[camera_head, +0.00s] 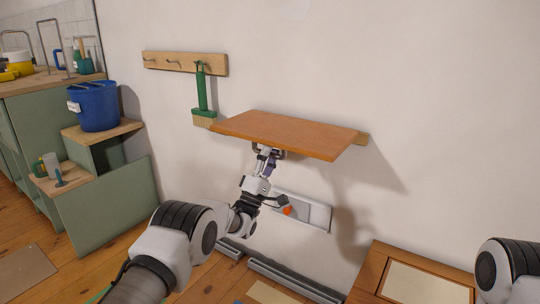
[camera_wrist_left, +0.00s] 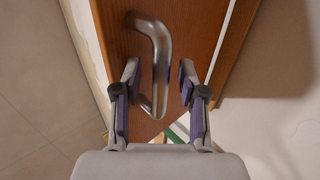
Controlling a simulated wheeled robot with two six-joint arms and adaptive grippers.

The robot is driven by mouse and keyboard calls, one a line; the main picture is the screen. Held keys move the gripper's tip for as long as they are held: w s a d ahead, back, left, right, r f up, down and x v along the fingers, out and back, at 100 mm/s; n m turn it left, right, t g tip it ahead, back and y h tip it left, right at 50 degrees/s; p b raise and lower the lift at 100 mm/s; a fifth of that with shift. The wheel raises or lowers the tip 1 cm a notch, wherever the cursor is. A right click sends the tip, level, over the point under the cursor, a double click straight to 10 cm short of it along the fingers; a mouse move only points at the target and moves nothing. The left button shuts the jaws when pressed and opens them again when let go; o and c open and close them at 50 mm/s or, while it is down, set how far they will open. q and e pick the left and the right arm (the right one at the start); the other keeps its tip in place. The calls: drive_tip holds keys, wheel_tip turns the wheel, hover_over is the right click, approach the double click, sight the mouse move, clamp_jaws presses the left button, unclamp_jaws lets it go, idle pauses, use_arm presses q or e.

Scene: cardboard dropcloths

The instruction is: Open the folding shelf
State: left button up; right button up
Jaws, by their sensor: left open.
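The folding shelf (camera_head: 290,132) is an orange-brown wooden board on the white wall. It stands out roughly level from the wall. My left gripper (camera_head: 266,158) is under its front edge, and its fingertips are partly hidden by the board. In the left wrist view the shelf (camera_wrist_left: 205,25) fills the upper middle, with a curved metal handle (camera_wrist_left: 162,50) on it. My left gripper (camera_wrist_left: 159,72) is open, with the handle between its fingers, nearer the left one. Contact cannot be told. Only part of my right arm shows at the right edge; its gripper is out of view.
A peg rail (camera_head: 186,63) with a green brush (camera_head: 202,92) hangs left of the shelf. A blue bucket (camera_head: 95,106) stands on a green step unit (camera_head: 112,205) at left. A wall recess (camera_head: 312,213) is below the shelf. A wooden box (camera_head: 420,284) is at lower right.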

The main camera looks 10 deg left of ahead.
use_arm(q)
drive_tip(key=v, duration=1.2)
